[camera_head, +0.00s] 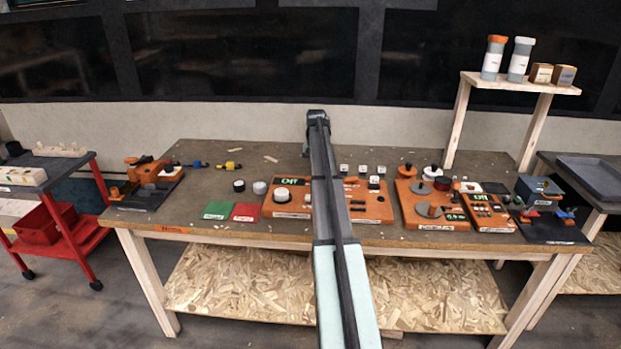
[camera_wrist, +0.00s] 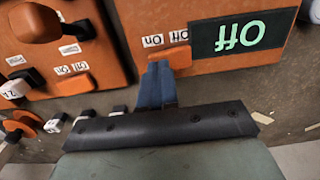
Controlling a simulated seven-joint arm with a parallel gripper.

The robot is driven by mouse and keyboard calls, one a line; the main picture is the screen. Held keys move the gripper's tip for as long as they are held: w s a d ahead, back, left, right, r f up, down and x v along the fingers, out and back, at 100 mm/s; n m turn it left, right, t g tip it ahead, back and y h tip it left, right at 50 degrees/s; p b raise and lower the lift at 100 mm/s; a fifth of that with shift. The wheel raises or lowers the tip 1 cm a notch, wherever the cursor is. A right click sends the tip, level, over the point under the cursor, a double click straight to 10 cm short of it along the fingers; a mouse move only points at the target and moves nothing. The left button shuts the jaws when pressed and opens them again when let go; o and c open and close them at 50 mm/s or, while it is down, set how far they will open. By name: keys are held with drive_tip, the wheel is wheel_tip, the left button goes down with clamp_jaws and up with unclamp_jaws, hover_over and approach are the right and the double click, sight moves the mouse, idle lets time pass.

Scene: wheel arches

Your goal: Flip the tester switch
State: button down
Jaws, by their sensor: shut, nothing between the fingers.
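In the wrist view an orange tester panel (camera_wrist: 128,18) carries a dark display (camera_wrist: 243,34) with green text reading "Off", upside down in this view. Beside the display sits a small orange switch piece (camera_wrist: 177,57), with small white On and Off labels (camera_wrist: 165,38) above it. My gripper (camera_wrist: 157,72) is shut and empty. Its blue fingertips are right at the switch piece and overlap its lower edge in the picture; I cannot tell whether they touch. In the head view my arm covers part of the middle orange panel (camera_head: 368,205), and my fingers are hidden.
Another orange panel with a knob (camera_wrist: 36,22) and small white cubes (camera_wrist: 15,88) lie left in the wrist view. In the head view the workbench (camera_head: 200,233) holds green (camera_head: 218,210) and red (camera_head: 246,212) plates, and a right-hand panel (camera_head: 430,212) with grey discs.

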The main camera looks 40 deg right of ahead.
drive_tip(key=shift+f, duration=0.5)
idle(0.3)
drive_tip(key=shift+r, duration=3.55)
